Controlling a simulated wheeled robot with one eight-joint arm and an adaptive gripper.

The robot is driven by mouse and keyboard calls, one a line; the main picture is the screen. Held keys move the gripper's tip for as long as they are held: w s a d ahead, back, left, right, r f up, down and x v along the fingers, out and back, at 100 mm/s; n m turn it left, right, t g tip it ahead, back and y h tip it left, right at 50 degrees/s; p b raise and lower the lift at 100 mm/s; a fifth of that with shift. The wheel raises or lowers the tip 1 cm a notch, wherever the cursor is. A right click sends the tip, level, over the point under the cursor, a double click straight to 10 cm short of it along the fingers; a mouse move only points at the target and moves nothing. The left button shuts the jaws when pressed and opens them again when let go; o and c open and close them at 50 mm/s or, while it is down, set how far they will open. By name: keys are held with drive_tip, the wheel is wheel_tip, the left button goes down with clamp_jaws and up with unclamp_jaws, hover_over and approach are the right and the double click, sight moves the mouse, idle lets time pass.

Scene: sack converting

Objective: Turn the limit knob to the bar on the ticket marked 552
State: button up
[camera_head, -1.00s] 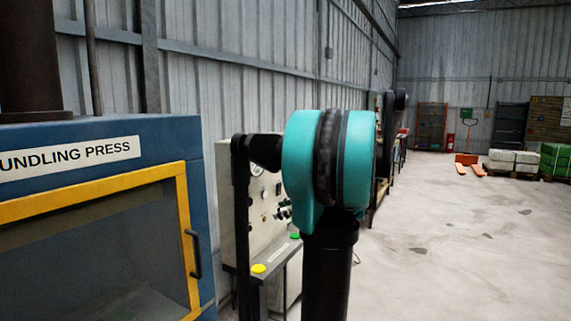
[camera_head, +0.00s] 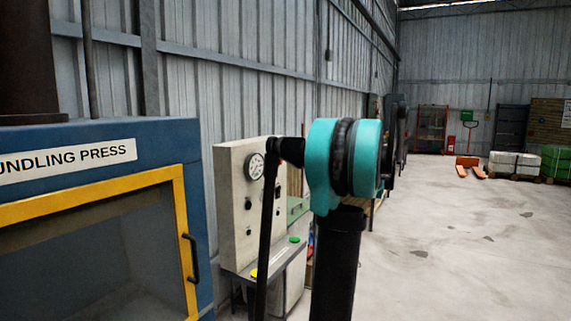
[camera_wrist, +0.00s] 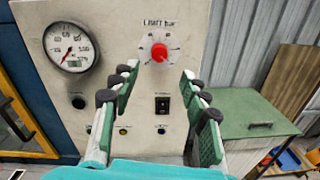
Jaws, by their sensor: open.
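The red limit knob (camera_wrist: 159,53) sits on the pale control panel (camera_wrist: 198,45) under a label reading "LIMIT bar", with a printed scale around it. The scale figures are too small to read. My gripper (camera_wrist: 160,72) is open in the wrist view, its two green-padded fingers spread left and right below the knob, apart from it. In the head view the panel (camera_head: 232,205) stands beyond my arm, which hides the knob; my gripper does not show there. I cannot make out the ticket marked 552 in either view.
A round gauge (camera_wrist: 71,46) is left of the knob. A black rocker switch (camera_wrist: 162,104) and several small buttons lie below. A green cabinet (camera_wrist: 245,115) stands right of the panel. The blue bundling press (camera_head: 100,135) is at left; open floor (camera_head: 450,230) lies at right.

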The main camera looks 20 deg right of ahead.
sight(281, 161)
drive_tip(key=x, duration=0.8)
drive_tip(key=shift+w+a, duration=0.15)
drive_tip(key=shift+w, duration=0.05)
drive_tip(key=shift+c, duration=0.3)
clamp_jaws()
